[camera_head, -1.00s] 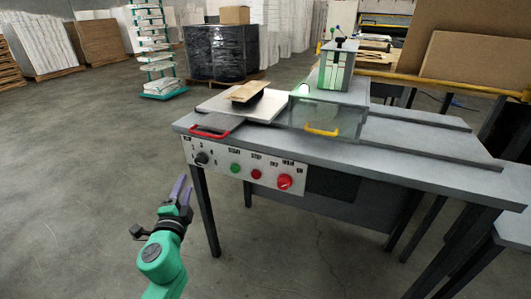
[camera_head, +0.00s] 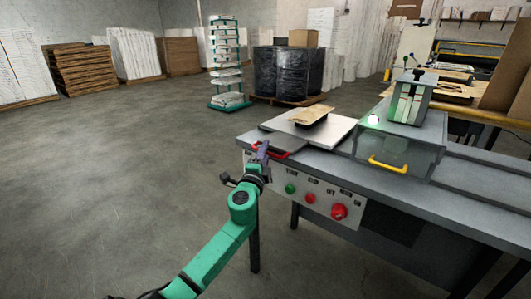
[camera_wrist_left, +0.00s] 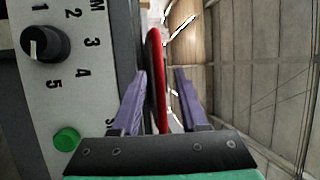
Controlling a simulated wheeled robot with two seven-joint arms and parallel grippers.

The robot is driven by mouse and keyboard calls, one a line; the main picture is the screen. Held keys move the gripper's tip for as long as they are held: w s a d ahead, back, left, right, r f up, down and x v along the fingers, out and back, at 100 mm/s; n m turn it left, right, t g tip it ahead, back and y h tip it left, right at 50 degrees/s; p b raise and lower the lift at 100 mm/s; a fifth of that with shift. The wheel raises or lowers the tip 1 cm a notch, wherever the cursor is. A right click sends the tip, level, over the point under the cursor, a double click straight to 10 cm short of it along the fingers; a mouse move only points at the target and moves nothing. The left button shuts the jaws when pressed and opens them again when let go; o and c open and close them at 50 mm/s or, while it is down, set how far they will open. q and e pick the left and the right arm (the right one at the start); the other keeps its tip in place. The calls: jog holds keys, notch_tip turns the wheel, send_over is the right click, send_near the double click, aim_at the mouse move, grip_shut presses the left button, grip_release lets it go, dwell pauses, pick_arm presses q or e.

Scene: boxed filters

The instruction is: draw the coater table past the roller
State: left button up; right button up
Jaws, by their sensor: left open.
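The coater table (camera_head: 337,131) is a flat light-grey plate on the machine's bench, with a brown board and a dark piece on it. Its red handle (camera_head: 284,154) sticks out at the near left end. A box-like cover (camera_head: 410,150) with a yellow handle stands to the right; I cannot make out the roller itself. My left gripper (camera_head: 263,153) is at the red handle. In the left wrist view, the red handle (camera_wrist_left: 156,75) runs between the open purple fingers (camera_wrist_left: 160,95), which are not clamped on it. My right gripper is out of view.
The front panel (camera_head: 325,198) below the handle carries a dial (camera_wrist_left: 42,43), a green button (camera_head: 290,189) and red buttons. A shelf rack (camera_head: 226,65) and a wrapped dark pallet load (camera_head: 288,72) stand behind. The floor to the left is clear.

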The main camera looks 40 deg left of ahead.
pick_arm(q)
jog(key=shift+c, duration=0.2)
grip_shut()
dwell(1.2)
